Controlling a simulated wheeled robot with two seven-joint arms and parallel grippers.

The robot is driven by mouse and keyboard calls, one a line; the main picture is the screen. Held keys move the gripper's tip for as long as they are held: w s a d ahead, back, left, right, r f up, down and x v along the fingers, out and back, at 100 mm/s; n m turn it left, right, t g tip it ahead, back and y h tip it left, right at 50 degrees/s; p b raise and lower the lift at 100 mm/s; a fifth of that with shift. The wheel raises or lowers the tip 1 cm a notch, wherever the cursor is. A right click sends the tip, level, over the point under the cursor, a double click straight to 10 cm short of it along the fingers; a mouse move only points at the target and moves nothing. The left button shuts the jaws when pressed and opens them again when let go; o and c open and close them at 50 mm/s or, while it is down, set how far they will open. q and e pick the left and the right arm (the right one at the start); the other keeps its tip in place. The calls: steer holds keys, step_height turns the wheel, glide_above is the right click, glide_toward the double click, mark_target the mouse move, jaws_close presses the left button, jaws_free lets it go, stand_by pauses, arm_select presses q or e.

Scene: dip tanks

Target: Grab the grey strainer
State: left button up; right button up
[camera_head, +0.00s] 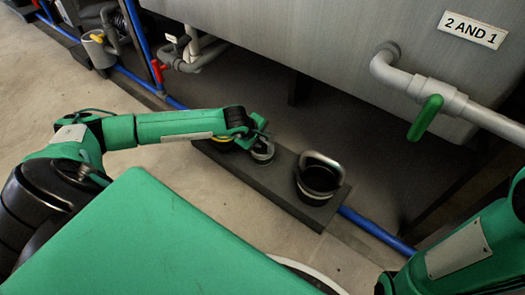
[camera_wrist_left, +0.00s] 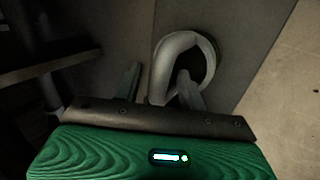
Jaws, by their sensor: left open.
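The grey strainer (camera_head: 263,152) is on the dark plinth on the floor, partly covered by my left gripper (camera_head: 257,131) in the head view. In the left wrist view its pale grey looped handle (camera_wrist_left: 187,42) stands out against a dark inside. My left gripper (camera_wrist_left: 158,74) is open there. One side of the loop lies between the fingers, and the right finger overlaps the loop's opening. I cannot tell whether either finger touches it. My right gripper is out of view; only part of my right arm shows.
A black container with a metal handle (camera_head: 318,180) stands to the right on the same plinth (camera_head: 240,172). Something yellow shows behind my left arm. A grey tank (camera_head: 300,30) with pipes and a green valve handle (camera_head: 425,118) rises behind. A blue pipe (camera_head: 375,228) runs along the floor.

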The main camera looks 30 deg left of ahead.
arm_select(q)
jaws_close()
steer(key=shift+r, duration=0.15)
